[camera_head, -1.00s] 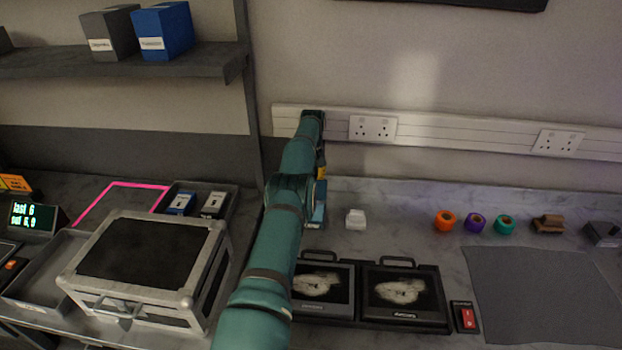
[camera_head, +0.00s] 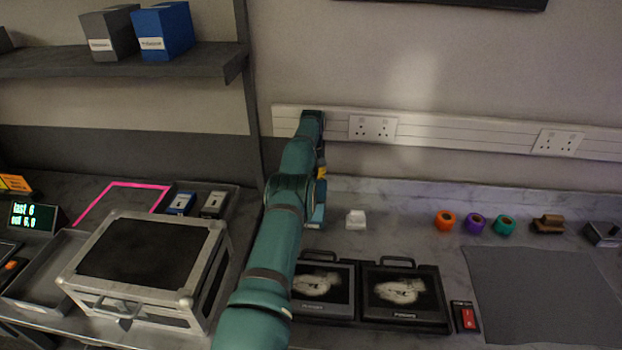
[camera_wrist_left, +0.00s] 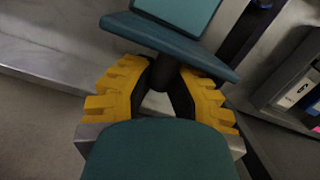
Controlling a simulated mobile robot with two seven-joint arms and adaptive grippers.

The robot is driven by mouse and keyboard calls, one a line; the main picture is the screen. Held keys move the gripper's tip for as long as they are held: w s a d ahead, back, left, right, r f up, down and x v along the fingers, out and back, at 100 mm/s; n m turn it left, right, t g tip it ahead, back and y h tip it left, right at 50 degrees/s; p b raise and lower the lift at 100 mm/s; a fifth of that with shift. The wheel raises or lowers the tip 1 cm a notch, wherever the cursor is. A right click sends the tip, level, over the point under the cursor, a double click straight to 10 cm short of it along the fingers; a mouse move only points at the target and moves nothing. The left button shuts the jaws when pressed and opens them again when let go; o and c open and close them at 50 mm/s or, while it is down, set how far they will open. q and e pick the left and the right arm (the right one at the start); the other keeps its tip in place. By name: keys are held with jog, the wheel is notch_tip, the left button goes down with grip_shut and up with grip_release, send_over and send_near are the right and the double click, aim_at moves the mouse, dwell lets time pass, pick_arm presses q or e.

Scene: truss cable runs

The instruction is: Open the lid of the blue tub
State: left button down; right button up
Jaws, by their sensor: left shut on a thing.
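The blue tub (camera_head: 317,216) stands on the bench near the wall, mostly hidden behind my left arm in the head view. In the left wrist view its blue lid (camera_wrist_left: 150,30) shows as a slab with a raised rim. My left gripper (camera_wrist_left: 165,78) has its yellow fingers shut on a dark knob (camera_wrist_left: 163,72) at the lid. In the head view only a bit of yellow finger (camera_head: 322,172) shows beside the arm. How far the lid is tilted or lifted from the tub I cannot tell. My right gripper is not in view.
A white block (camera_head: 356,219) sits just right of the tub. Two dark picture cases (camera_head: 402,318) lie in front, with a red switch (camera_head: 465,317) beside them. A silver-edged case (camera_head: 185,318) stands left. The grey mat (camera_head: 540,300) at right is clear.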

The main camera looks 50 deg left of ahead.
pick_arm(q)
jog(key=c, duration=0.9)
grip_release()
jog(key=shift+w+d+r, duration=0.1)
jog(key=shift+w+d, duration=0.1)
jog(key=shift+w, duration=0.1)
jog(key=shift+o, duration=0.2)
jog(key=shift+s+a, duration=0.1)
jog(key=shift+s, duration=0.1)
